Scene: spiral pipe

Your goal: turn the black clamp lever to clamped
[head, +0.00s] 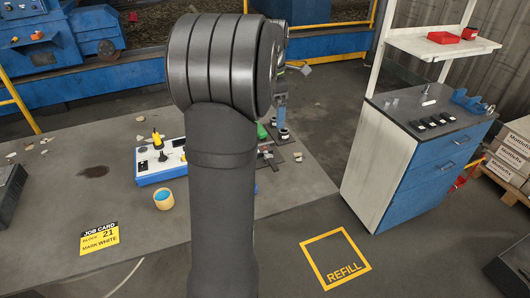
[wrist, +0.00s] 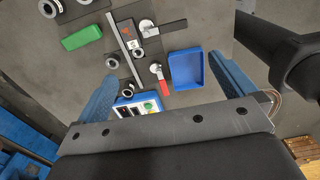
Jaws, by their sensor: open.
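The black clamp lever (wrist: 172,26) shows near the top middle of the wrist view. Its handle points right from a round silver pivot beside a dark block. My gripper (wrist: 162,66) is open, its two blue fingers spread wide with nothing held between them. The lever lies ahead of the fingertips in the picture, apart from them. In the head view, my arm hides the lever and much of the work area; a blue part of my gripper (head: 281,108) shows just right of the arm.
In the wrist view, a red-handled lever (wrist: 163,85) and a blue tray (wrist: 188,70) lie between the fingers. A green block (wrist: 82,38) and several black-and-silver ring parts lie left.

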